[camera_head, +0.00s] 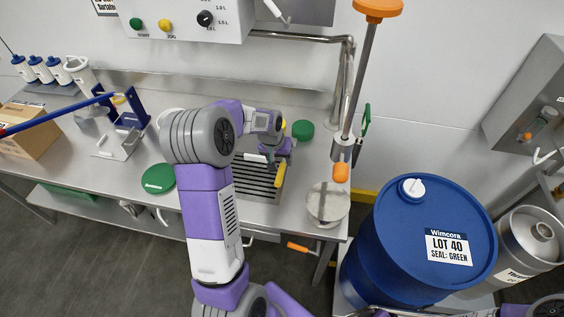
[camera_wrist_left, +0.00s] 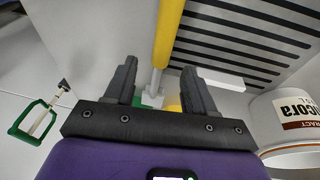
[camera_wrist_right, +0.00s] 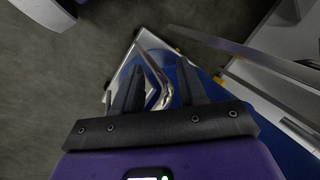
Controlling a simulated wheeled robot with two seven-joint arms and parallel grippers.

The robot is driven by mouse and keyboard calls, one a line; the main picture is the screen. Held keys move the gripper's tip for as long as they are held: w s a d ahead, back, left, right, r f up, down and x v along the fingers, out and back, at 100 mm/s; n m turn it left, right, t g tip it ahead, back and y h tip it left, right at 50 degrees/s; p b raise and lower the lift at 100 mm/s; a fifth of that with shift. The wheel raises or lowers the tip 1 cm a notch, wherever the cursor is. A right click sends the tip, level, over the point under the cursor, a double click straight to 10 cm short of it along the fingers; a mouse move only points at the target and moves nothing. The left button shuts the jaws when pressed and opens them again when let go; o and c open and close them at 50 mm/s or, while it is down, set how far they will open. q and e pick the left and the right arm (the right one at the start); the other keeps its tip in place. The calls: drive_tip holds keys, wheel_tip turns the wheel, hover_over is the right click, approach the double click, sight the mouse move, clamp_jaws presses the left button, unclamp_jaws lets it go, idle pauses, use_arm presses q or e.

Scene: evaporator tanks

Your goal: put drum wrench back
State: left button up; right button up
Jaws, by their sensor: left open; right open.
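My left gripper (camera_head: 274,158) is over the slotted drain plate on the bench. In the left wrist view its jaws (camera_wrist_left: 157,88) are open, with a yellow-handled tool (camera_wrist_left: 168,35) between or just beyond them. This tool has a thin grey shaft; its yellow handle (camera_head: 280,174) also shows in the head view. I cannot tell whether it is the drum wrench. In the right wrist view my right gripper (camera_wrist_right: 157,95) is open near the blue drum. A shiny bent metal bar (camera_wrist_right: 158,75) shows between its fingers; contact is unclear. The blue drum (camera_head: 400,235) stands right of the bench.
The slotted plate (camera_head: 240,185) lies on the steel bench (camera_head: 95,185). A steel keg (camera_head: 528,245) stands beside the drum. A cardboard box (camera_head: 30,130) is far left.

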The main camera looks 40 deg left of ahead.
use_arm(q)
drive_tip(key=p+v, duration=0.1)
drive_tip(key=v, duration=0.6)
drive_tip(key=shift+p, duration=0.3)
use_arm(e)
wheel_tip(320, 180, up, 2)
drive_tip(key=shift+r, duration=0.1)
use_arm(q)
drive_tip(key=shift+r, duration=0.15)
